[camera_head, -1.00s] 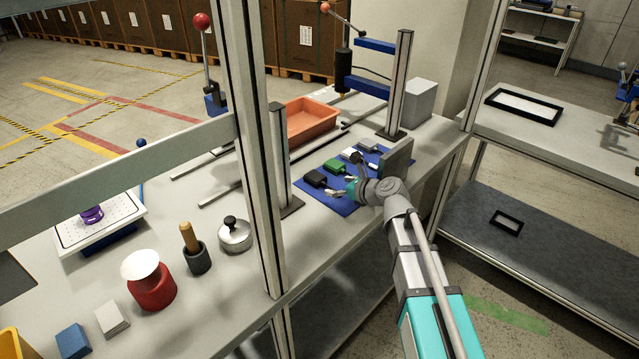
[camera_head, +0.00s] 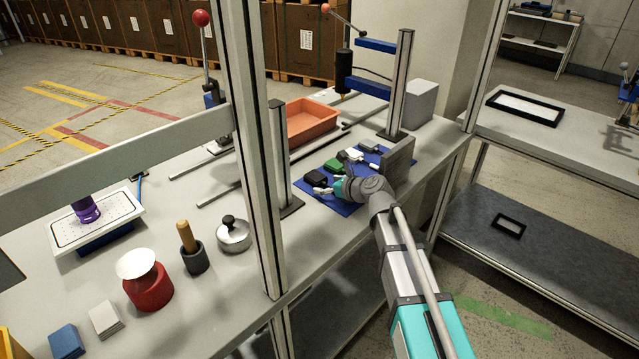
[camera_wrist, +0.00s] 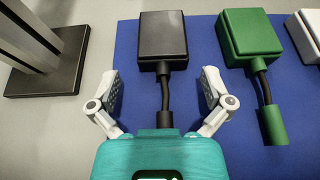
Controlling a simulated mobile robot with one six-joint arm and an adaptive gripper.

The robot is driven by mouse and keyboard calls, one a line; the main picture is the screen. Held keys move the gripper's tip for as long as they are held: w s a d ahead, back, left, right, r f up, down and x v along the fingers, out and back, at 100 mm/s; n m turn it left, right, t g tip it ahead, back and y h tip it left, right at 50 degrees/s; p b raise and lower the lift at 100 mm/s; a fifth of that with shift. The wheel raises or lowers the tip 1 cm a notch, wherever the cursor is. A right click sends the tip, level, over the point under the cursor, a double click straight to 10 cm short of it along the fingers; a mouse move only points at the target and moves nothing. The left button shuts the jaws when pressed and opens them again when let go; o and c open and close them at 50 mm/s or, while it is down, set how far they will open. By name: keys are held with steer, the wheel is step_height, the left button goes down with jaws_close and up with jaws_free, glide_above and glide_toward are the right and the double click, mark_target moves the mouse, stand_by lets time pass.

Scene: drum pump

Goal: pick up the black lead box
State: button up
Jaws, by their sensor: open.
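The black lead box (camera_wrist: 163,38) lies on the blue mat (camera_wrist: 200,110), with a short black cable (camera_wrist: 165,95) running toward my gripper. In the head view the black box (camera_head: 315,177) is at the near left part of the mat. My gripper (camera_wrist: 163,82) is open. Its white fingers stand to the left and right of the cable, short of the box body, and hold nothing. The lower cable end reaches the teal palm in the picture; whether it touches cannot be told. In the head view my gripper (camera_head: 325,188) is beside the black box.
A green box (camera_wrist: 250,35) with its own cable lies just right, and a white one (camera_wrist: 308,30) beyond it. A dark post base (camera_wrist: 45,75) stands left of the mat. A grey upright plate (camera_head: 398,160) stands right of my wrist. An orange tray (camera_head: 308,122) is behind.

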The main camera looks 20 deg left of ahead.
stand_by(0.4)
jaws_close()
stand_by(0.4)
